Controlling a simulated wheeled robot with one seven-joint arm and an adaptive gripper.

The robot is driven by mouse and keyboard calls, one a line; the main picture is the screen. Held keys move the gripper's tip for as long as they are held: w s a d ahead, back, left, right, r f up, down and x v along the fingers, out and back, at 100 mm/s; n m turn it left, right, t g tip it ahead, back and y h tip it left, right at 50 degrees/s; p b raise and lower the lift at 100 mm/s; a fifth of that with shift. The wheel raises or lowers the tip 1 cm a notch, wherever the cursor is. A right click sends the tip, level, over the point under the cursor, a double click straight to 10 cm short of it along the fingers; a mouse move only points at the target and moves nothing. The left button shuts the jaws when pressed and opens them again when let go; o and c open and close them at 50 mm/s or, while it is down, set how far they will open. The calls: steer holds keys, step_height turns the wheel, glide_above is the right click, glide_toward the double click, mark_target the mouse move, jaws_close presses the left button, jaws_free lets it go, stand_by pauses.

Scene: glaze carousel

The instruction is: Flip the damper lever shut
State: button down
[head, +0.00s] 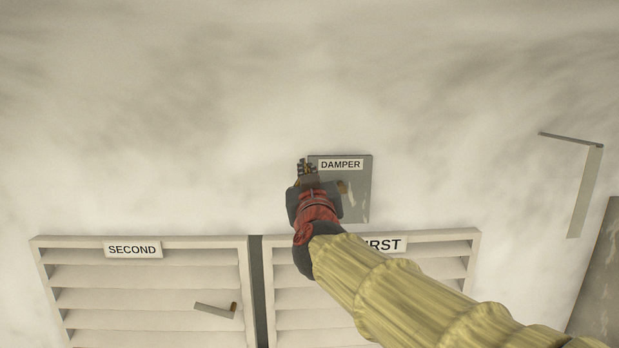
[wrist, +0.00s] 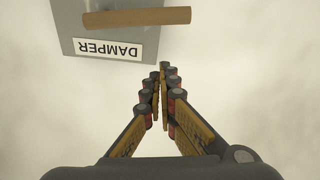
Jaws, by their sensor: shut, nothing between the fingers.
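The damper plate (head: 358,205) is a grey panel on the pale wall, with a white DAMPER label (head: 340,164) at its top. The damper lever (wrist: 137,17) is a brown bar lying across the plate, roughly parallel to the label and reaching past the plate's edge in the wrist view. In the head view only a small brown piece (head: 343,187) shows beside my wrist; my arm hides the rest. My gripper (head: 306,163) is shut and empty at the plate's upper left corner. In the wrist view its fingertips (wrist: 164,76) are beside the label, apart from the lever.
Below are two slatted doors, SECOND (head: 150,285) on the left and FIRST (head: 440,262) on the right, partly behind my arm. A small handle (head: 215,310) is on the SECOND door. A bent bracket (head: 585,190) is at far right. The wall above the plate is clear.

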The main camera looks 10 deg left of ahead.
steer(key=f, duration=0.1)
steer(key=w+f, duration=0.1)
steer(key=f, duration=0.1)
steer(key=shift+w+d+f, duration=0.1)
steer(key=shift+w+f, duration=0.15)
stand_by(0.4)
